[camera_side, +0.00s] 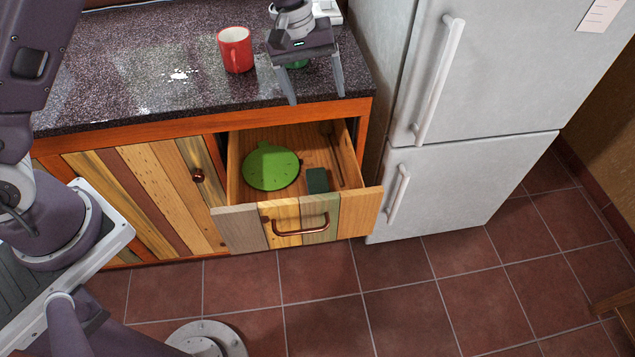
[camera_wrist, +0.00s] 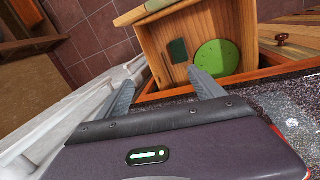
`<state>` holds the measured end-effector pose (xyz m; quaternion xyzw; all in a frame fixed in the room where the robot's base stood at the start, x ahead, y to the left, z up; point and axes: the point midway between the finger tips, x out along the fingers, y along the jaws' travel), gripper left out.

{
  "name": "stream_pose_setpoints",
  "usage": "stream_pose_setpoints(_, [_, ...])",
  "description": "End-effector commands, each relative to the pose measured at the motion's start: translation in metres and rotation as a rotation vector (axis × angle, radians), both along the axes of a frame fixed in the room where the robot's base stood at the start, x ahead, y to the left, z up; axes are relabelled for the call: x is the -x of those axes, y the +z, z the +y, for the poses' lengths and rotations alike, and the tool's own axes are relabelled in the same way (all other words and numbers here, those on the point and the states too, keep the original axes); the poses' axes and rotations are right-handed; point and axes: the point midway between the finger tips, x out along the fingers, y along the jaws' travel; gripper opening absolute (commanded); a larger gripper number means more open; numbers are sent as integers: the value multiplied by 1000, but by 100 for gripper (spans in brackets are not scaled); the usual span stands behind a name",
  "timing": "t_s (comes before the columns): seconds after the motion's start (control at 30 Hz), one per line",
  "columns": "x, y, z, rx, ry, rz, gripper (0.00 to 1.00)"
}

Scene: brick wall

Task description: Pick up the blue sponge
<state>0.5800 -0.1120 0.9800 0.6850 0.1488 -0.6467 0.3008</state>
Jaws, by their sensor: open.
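A small dark teal-green block (camera_side: 317,180), the only sponge-like thing I see, lies flat in the open drawer, right of a green round plate-like thing (camera_side: 270,166). It looks more dark green than blue. The block also shows in the wrist view (camera_wrist: 178,50), left of the green disc (camera_wrist: 215,58). My gripper (camera_side: 316,97) is open and empty, fingers pointing down over the counter's front edge, above and behind the drawer. In the wrist view my gripper (camera_wrist: 161,79) has its fingers spread, apart from the block.
The open drawer (camera_side: 361,211) has wooden walls and a copper handle; a thin long utensil (camera_side: 332,152) lies along its right side. A red mug (camera_side: 235,49) stands on the speckled counter (camera_side: 140,80), left of my gripper. A fridge (camera_side: 470,100) stands close on the right.

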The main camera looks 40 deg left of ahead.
Motion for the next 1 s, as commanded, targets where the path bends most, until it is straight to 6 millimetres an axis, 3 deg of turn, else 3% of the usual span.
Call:
stream_pose_setpoints(0.03, [-12, -49, -2, -31, 30, 41, 78])
stream_pose_setpoints(0.1, [-23, -112, -4, -70, 75, 76, 78])
stream_pose_setpoints(0.2, [-26, -187, -4, -123, 113, 107, 78])
stream_pose_setpoints(0.3, [-21, -236, -2, -160, 130, 123, 78])
stream_pose_setpoints(0.8, [-16, -325, 2, -181, 136, 133, 78])
stream_pose_setpoints(1.0, [-16, -333, 1, -178, 138, 132, 78])
